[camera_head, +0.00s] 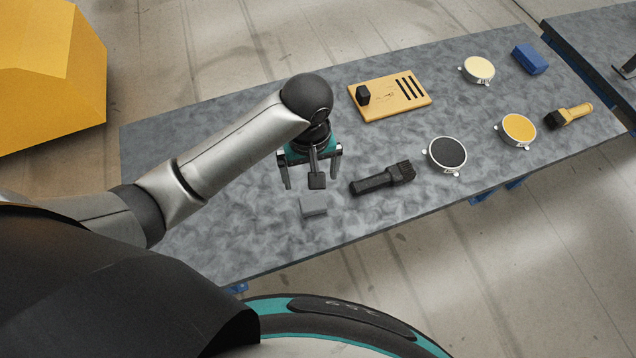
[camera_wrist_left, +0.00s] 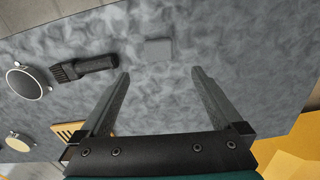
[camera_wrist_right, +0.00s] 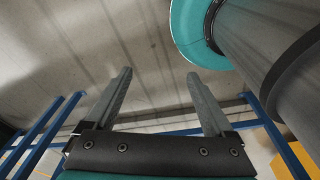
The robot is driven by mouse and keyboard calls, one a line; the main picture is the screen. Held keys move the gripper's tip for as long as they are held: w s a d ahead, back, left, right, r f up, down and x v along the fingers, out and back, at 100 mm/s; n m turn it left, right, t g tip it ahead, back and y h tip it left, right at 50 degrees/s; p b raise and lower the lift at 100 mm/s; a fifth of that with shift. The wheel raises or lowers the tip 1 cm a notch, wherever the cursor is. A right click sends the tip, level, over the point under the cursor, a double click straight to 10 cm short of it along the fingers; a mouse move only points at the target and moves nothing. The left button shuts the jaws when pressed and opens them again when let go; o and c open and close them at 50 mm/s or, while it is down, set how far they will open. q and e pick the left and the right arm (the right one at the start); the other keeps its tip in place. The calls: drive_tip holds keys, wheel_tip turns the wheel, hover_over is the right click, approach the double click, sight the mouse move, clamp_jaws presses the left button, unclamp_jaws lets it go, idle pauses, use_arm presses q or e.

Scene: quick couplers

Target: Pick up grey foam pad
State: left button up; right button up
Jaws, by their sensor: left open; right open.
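The grey foam pad (camera_head: 314,204) is a small light-grey block lying on the mottled grey table, near its front edge. In the left wrist view the pad (camera_wrist_left: 159,49) lies ahead of the fingertips, roughly centred between them. My left gripper (camera_head: 311,180) is open and empty above the table, just behind the pad in the head view and apart from it. The left gripper's fingers (camera_wrist_left: 160,73) also show spread in its wrist view. My right gripper (camera_wrist_right: 160,75) is open and empty, facing the bare floor; it is not seen in the head view.
A black brush (camera_head: 384,179) lies close to the right of the pad. A wooden board (camera_head: 390,105) lies behind.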

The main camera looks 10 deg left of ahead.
use_arm(q)
drive_tip(key=b, duration=0.1)
approach(313, 202)
drive_tip(key=shift+s, duration=0.6)
wheel_tip(313, 202, down, 3)
drive_tip(key=shift+b, duration=0.5)
drive_tip(key=shift+w+f, duration=0.1)
drive_tip(key=shift+f, duration=0.75)
drive_tip(key=shift+w+f+b, duration=0.1)
drive_tip(key=shift+f+b, duration=0.2)
drive_tip(key=shift+f, duration=0.05)
drive_tip(key=f, duration=0.1)
drive_tip(key=f+b, duration=0.1)
drive_tip(key=f, duration=0.1)
drive_tip(key=shift+w+f, duration=0.15)
drive_tip(key=shift+w, duration=0.25)
drive_tip(key=shift+f, duration=0.5)
use_arm(e)
drive_tip(key=s+f, duration=0.4)
drive_tip(key=shift+s+f+g, duration=0.15)
drive_tip(key=shift+g, duration=0.25)
use_arm(q)
drive_tip(key=shift+c, duration=0.4)
